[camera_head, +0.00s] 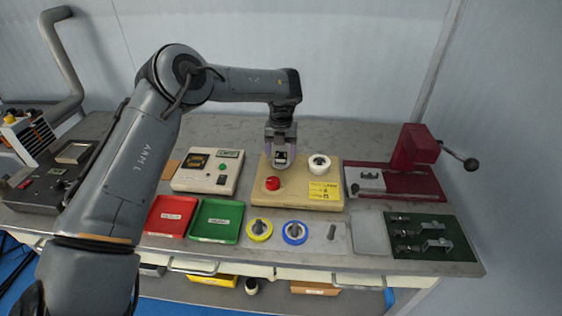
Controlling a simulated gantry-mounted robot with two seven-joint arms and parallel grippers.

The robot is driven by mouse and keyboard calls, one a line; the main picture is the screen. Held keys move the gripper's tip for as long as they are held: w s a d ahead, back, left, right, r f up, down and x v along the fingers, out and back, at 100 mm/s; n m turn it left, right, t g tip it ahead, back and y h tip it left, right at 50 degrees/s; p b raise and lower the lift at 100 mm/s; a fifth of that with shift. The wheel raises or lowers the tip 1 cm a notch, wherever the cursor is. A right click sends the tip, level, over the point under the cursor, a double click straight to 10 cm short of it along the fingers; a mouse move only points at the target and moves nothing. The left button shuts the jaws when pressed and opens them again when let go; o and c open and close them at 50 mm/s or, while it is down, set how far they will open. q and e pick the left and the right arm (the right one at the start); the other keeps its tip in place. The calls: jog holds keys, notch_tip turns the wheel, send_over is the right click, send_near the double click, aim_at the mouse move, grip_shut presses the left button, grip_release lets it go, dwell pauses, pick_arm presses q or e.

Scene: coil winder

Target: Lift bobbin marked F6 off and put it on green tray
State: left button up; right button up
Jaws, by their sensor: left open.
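My left gripper (281,158) points down over the wooden board (266,199), its fingers apart. A small dark and pale piece shows between the fingers; I cannot tell whether it is part of the gripper or a bobbin behind it. A white bobbin (319,160) stands on the board to the right of the gripper. A yellow-rimmed bobbin (259,229) and a blue-rimmed bobbin (295,232) stand in front of the board. No F6 mark is readable. My right gripper is out of view.
A red tray (171,215) adjoins the green one. A tester box (208,170) stands left of the board, a red lever press (410,165) to its right. A red button (272,183) and yellow note (323,190) are on the board. A dark green fixture plate (430,250) lies front right.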

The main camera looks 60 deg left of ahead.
pick_arm(q)
jog(key=shift+f, duration=0.45)
jog(key=shift+c, duration=0.3)
jog(key=c, duration=1.2)
jog(key=shift+o, duration=0.2)
jog(key=r+p, duration=0.1)
jog(key=r, duration=0.1)
jog(key=r+p, duration=0.1)
jog(key=r, duration=0.2)
jog(key=shift+w+d, duration=0.1)
jog(key=shift+d, duration=0.1)
jog(key=w+d+r+p, duration=0.2)
jog(key=d+r, duration=0.4)
jog(key=d, duration=0.4)
jog(key=shift+w+d+p, duration=0.3)
jog(key=shift+w+d, duration=0.1)
jog(key=shift+w, duration=0.3)
